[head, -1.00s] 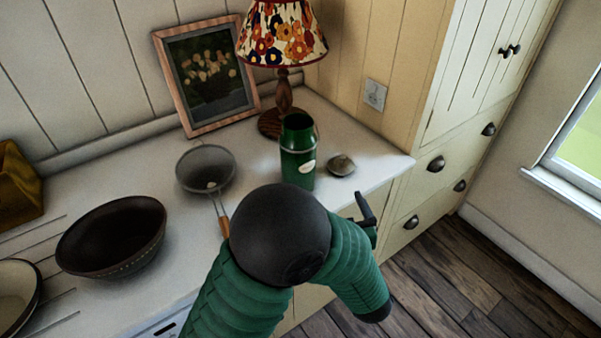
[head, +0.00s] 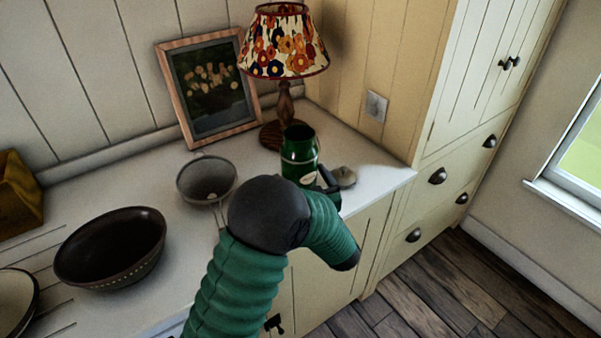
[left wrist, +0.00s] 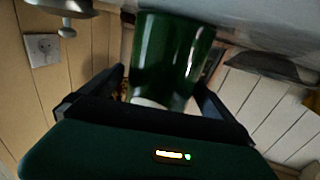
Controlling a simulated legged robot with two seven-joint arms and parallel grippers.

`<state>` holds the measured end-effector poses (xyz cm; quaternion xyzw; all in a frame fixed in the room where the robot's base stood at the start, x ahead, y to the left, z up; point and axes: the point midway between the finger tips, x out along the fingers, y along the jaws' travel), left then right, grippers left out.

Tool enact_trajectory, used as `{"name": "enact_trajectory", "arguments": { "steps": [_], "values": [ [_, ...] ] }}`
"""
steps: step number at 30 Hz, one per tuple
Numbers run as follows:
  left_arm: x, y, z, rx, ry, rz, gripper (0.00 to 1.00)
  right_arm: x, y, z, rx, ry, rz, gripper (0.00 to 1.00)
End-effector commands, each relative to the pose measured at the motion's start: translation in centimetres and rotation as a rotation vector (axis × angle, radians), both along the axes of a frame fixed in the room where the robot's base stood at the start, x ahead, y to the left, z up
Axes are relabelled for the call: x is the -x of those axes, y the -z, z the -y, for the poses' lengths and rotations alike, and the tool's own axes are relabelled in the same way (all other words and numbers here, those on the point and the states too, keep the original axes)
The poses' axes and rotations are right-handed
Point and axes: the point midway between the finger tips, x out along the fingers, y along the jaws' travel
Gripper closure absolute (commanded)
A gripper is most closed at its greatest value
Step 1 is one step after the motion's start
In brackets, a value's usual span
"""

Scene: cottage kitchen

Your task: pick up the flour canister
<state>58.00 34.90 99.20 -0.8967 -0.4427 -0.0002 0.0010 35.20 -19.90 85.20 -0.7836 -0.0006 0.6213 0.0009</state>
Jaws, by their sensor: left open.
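The flour canister is a green, open-topped cylinder (head: 299,150) with a pale label, upright on the counter near its front edge. My left gripper (head: 328,183) is at the canister's lower front right side in the head view, partly hidden by my arm. In the left wrist view the canister (left wrist: 168,55) fills the space between the two spread fingers of the left gripper (left wrist: 160,82). The jaws are open, one finger on each side; I cannot tell whether they touch it. My right gripper is not in view.
A round lid (head: 344,177) lies right of the canister. A lamp (head: 283,100) and a framed picture (head: 208,85) stand behind. A sieve (head: 206,180) and a dark bowl (head: 112,247) are to the left. A tall cupboard (head: 470,130) stands to the right.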

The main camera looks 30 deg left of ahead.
Motion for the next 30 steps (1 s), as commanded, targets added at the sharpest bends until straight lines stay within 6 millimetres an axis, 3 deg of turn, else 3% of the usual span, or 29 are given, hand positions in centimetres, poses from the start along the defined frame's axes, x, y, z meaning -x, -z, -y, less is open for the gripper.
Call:
{"name": "enact_trajectory", "arguments": {
  "steps": [3,9,30],
  "values": [
    [-0.65,-0.03,-0.90,-0.001,-0.001,0.001,0.00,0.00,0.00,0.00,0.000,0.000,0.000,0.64],
    [-0.68,-0.04,-0.89,-0.001,0.001,0.001,0.01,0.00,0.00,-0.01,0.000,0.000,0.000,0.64],
    [-0.73,-0.21,-0.80,-0.002,0.002,0.004,0.90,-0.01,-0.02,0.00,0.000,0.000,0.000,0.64]
  ]
}}
